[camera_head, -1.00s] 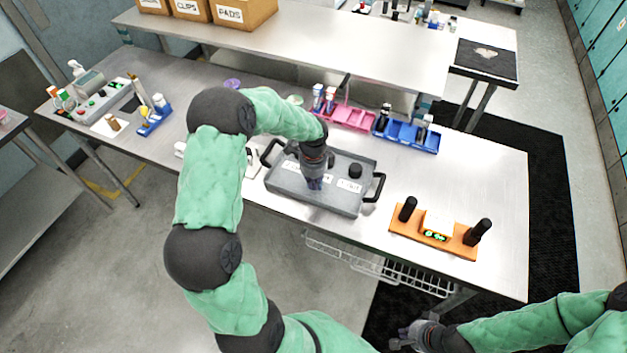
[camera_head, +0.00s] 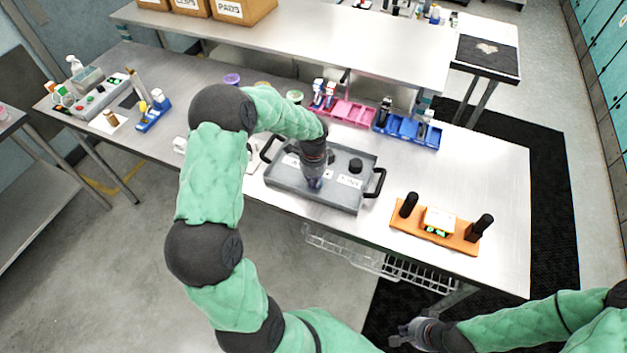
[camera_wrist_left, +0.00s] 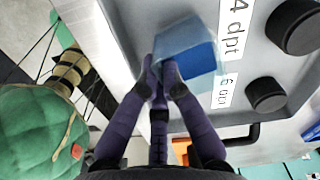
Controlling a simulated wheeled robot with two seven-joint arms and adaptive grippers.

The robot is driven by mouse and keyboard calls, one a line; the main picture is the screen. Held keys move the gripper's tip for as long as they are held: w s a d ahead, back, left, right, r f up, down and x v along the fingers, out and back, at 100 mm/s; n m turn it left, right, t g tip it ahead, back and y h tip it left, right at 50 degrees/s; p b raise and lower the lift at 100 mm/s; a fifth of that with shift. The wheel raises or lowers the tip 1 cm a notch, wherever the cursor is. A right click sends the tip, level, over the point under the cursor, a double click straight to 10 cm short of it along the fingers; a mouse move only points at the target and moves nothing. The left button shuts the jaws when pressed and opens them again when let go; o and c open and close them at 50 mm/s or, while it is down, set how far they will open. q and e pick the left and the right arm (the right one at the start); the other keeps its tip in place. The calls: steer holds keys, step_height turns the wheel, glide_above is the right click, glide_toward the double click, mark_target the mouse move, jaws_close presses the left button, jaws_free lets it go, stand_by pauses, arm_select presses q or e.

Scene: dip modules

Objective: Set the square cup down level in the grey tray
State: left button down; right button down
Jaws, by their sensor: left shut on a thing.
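The square cup (camera_wrist_left: 200,45) is clear and pale blue, with darker blue contents, in the left wrist view. My left gripper (camera_wrist_left: 160,85) is shut on its near side. The cup is over the grey tray (camera_wrist_left: 120,20), close to its labels and black knobs; I cannot tell if it touches the floor or stands level. In the head view my left gripper (camera_head: 314,184) points down inside the grey tray (camera_head: 334,205), mostly hiding the cup. My right gripper (camera_head: 406,335) is at the bottom, away from the table, looking open and empty.
A black knob (camera_head: 355,165) stands in the tray's right part. An orange stand (camera_head: 462,243) with black posts is to the right. Pink (camera_head: 352,112) and blue (camera_head: 420,135) racks stand behind the tray. The table's right end is clear.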

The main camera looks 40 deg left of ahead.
arm_select(q)
steer(key=shift+f, duration=0.4)
steer(key=c, duration=1.3)
jaws_free()
steer(key=shift+c, duration=0.2)
steer(key=shift+r, duration=0.1)
